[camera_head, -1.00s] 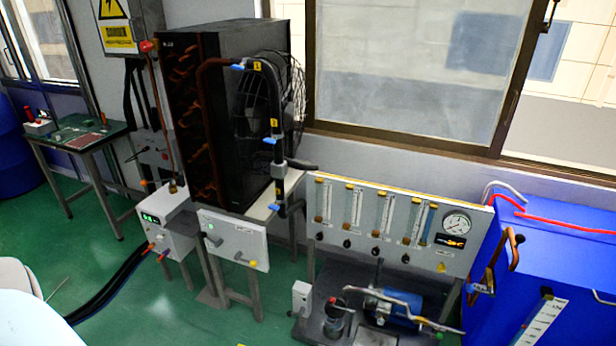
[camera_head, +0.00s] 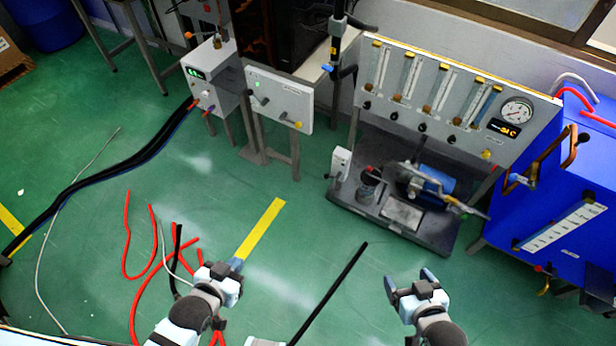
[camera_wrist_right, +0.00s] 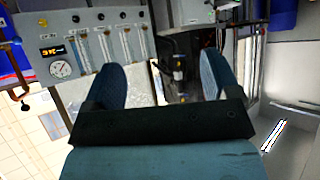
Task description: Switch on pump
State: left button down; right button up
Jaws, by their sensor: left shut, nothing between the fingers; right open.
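The pump (camera_head: 430,183) is a blue cylinder with pipework on a dark base plate (camera_head: 400,232), right of centre in the head view. A small white box (camera_head: 341,161) stands at the left edge of that base; any switch on it is too small to make out. My right gripper (camera_head: 409,278) is open and empty, in front of the base in the picture and apart from it. In the right wrist view its two fingers (camera_wrist_right: 160,76) are spread, with dark equipment behind the gap. My left gripper (camera_head: 237,264) is shut and empty, over the floor further left.
A panel with flow tubes and a gauge (camera_head: 517,111) stands behind the pump. A blue tank (camera_head: 560,200) is at the right. A white control box (camera_head: 279,100) stands on legs left of the pump. Red hoses (camera_head: 128,235) and black cables lie on the green floor.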

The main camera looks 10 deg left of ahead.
aim_at(326, 176)
jog(key=i+l, duration=0.2)
jog(key=l, duration=0.15)
jog(key=i+l+u, duration=0.1)
jog(key=l, duration=0.2)
jog(key=i+l, duration=0.2)
jog(key=l, duration=0.15)
jog(key=i+l, duration=0.2)
jog(key=l, duration=0.15)
jog(key=i+l+u, duration=0.1)
jog(key=l, duration=0.2)
jog(key=i, duration=0.05)
